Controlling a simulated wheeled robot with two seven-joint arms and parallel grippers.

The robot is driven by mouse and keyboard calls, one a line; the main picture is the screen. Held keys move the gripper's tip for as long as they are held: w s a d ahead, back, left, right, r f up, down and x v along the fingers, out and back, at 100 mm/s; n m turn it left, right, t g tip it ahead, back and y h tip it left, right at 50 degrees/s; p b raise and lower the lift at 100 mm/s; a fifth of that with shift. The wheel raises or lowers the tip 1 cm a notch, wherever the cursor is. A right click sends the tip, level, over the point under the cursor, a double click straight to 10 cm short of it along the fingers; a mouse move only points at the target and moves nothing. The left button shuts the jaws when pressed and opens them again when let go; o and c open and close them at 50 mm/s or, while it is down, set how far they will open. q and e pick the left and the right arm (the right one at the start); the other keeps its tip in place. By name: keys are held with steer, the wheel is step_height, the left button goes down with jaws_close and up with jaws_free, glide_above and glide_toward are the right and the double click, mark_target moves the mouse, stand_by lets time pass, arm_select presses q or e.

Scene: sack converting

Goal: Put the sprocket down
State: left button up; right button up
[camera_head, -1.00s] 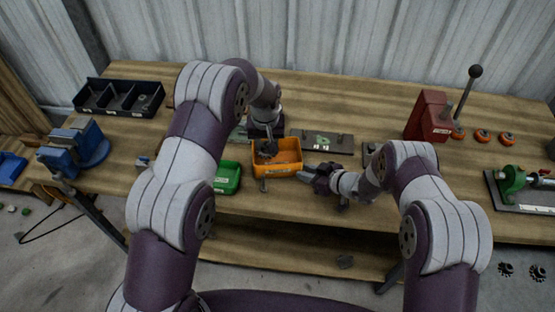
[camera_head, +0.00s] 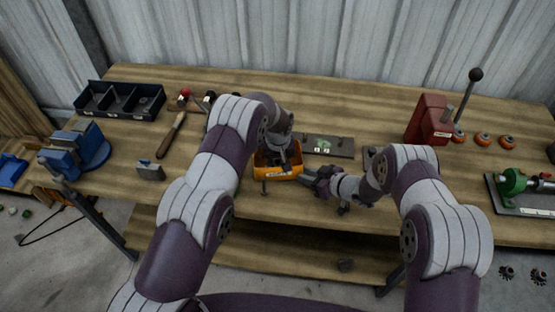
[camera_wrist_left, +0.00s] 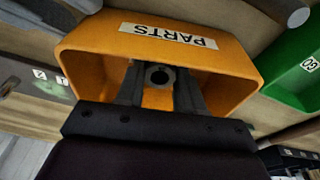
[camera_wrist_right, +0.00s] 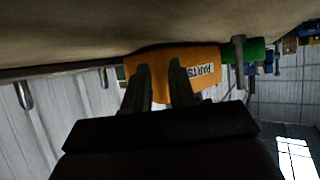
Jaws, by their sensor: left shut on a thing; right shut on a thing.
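The sprocket (camera_wrist_left: 159,76) is a small grey part with a dark hole, seen between my left fingertips in the left wrist view. My left gripper (camera_wrist_left: 160,82) is shut on it and reaches down into the orange parts bin (camera_wrist_left: 90,58). I cannot tell whether the sprocket touches the bin floor. In the head view the left wrist covers much of the orange bin (camera_head: 268,172), and the sprocket is not clear. My right gripper (camera_wrist_right: 160,82) is shut on the orange bin (camera_wrist_right: 202,70) at its right side in the head view.
A green bin (camera_wrist_left: 298,75) stands beside the orange one, hidden by my left arm in the head view. A dark plate (camera_head: 330,146) lies behind. A black tray (camera_head: 120,100), blue vise (camera_head: 75,150) and red press (camera_head: 428,118) stand farther off.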

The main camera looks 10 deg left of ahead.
arm_select(q)
steer(key=o, duration=1.2)
steer(key=shift+f, duration=0.1)
steer(key=shift+c, duration=0.2)
arm_select(e)
steer(key=shift+w+r, duration=0.15)
steer(key=shift+w, duration=0.05)
